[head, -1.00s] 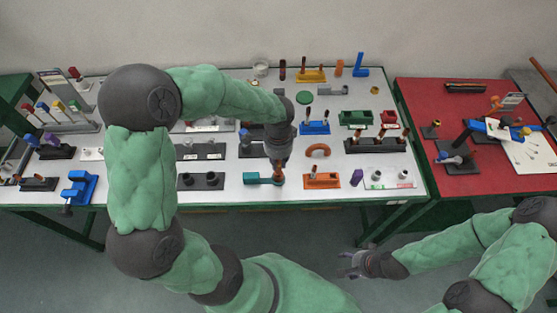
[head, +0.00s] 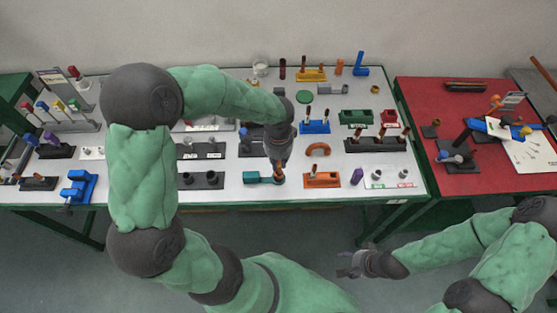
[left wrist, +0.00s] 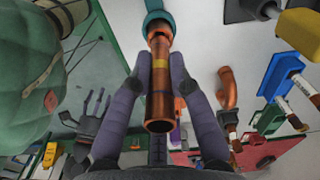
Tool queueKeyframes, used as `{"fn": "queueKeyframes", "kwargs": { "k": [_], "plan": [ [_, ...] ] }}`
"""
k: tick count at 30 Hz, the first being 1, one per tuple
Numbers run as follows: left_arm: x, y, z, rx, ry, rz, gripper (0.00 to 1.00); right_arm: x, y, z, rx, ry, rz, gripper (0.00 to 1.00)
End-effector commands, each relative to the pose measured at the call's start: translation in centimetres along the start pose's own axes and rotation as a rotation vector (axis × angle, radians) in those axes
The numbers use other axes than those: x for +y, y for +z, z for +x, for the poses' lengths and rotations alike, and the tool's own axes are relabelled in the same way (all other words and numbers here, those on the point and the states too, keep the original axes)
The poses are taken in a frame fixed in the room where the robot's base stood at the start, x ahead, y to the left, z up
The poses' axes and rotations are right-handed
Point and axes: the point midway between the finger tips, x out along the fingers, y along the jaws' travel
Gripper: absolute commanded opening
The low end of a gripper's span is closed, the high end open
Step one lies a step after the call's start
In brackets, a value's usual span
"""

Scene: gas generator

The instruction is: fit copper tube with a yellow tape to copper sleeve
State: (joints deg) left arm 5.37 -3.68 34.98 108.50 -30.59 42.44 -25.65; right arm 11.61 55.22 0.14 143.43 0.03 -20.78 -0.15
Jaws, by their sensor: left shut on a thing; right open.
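My left gripper (head: 278,165) points down over the front middle of the white table. In the left wrist view its two fingers (left wrist: 172,75) are shut on a copper tube (left wrist: 160,105), one finger on each side. A yellowish band shows on the copper near the tube's far end. That end meets a teal holder (left wrist: 157,17), also seen in the head view (head: 257,178). I cannot tell where the tube ends and the copper sleeve begins, or how deep they are fitted. My right gripper (head: 346,263) is open and empty, in front of the table and away from it.
A dark two-hole block (head: 201,181) lies to the left. A red table (head: 470,150) with tools stands at the right.

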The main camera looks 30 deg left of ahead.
Motion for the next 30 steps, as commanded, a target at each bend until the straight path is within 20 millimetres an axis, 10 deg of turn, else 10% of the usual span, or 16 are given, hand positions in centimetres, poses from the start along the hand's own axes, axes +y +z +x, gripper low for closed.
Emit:
{"fn": "queueKeyframes", "kwargs": {
  "k": [30],
  "plan": [
    [0.0,0.0,2.2,0.001,0.000,-0.001,0.00,0.5,-0.1,1.4,0.000,0.000,0.000,0.60]
  ]
}}
